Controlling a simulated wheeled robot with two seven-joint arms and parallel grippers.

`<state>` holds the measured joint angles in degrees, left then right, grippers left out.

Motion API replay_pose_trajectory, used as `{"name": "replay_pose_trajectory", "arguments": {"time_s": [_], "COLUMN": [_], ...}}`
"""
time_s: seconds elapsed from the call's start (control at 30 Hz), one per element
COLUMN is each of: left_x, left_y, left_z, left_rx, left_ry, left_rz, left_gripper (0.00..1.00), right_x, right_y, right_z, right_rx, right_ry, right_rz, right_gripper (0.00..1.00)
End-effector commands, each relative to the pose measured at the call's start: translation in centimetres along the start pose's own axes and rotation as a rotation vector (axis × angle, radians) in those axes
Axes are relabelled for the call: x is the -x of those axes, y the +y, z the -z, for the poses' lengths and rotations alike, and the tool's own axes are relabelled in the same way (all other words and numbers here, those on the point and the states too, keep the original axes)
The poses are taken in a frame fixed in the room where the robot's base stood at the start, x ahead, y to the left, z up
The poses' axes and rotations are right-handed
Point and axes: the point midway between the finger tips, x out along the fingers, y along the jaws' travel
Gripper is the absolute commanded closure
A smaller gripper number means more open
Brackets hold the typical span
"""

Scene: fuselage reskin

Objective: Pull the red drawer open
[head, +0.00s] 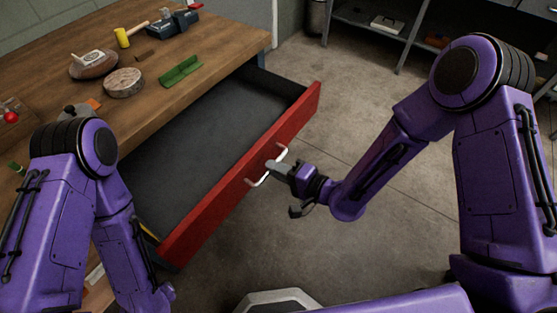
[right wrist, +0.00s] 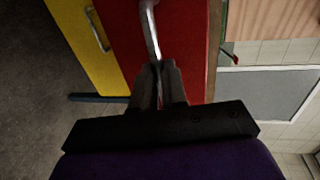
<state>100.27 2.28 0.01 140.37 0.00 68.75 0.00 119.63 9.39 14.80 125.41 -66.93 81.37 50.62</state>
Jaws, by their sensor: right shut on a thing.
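The red drawer (head: 228,188) stands far out from the wooden workbench, and its grey inside looks empty. A pale bar handle (head: 279,153) is on its red front. My right gripper (head: 272,167) is at the handle, shut on it. In the right wrist view the two fingers (right wrist: 158,80) close around the handle (right wrist: 150,25) in front of the red drawer face (right wrist: 120,30). My left arm comes in at the lower left of the head view, and its gripper is out of the picture.
The workbench top (head: 60,45) holds a yellow mallet (head: 122,38), a green block (head: 180,71) and a round wood slice (head: 124,83). A yellow front with its own handle (right wrist: 75,25) is beside the red one. Open floor (head: 380,90) lies right of the drawer; shelves (head: 375,35) stand behind.

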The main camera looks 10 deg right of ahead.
Motion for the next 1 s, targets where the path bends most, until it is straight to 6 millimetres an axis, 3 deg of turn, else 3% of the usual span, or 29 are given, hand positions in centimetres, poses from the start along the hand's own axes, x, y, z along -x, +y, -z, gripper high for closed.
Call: {"name": "replay_pose_trajectory", "arguments": {"time_s": [0.4,0.43,0.5,0.83,1.0], "left_x": [0.0,0.0,0.0,-0.1,-0.4], "left_y": [0.0,0.0,0.0,0.0,0.0], "left_z": [0.0,0.0,0.0,0.0,-0.2], "left_rx": [0.000,0.000,0.000,0.000,0.000], "left_ry": [0.000,0.000,0.000,0.000,0.000], "left_rz": [0.000,0.000,0.000,0.000,0.000], "left_gripper": [0.39,0.39,0.39,0.39,0.39], "right_x": [0.2,0.2,0.2,0.6,3.9], "right_y": [0.0,0.0,0.0,0.1,0.1], "right_z": [-0.1,-0.1,-0.1,0.0,0.1], "right_rx": [0.003,0.003,0.003,0.002,0.000], "right_ry": [-0.005,-0.005,-0.004,-0.003,0.000], "right_rz": [0.001,0.001,0.000,0.000,0.000], "right_gripper": [1.00,0.81,0.62,0.62,0.62]}}
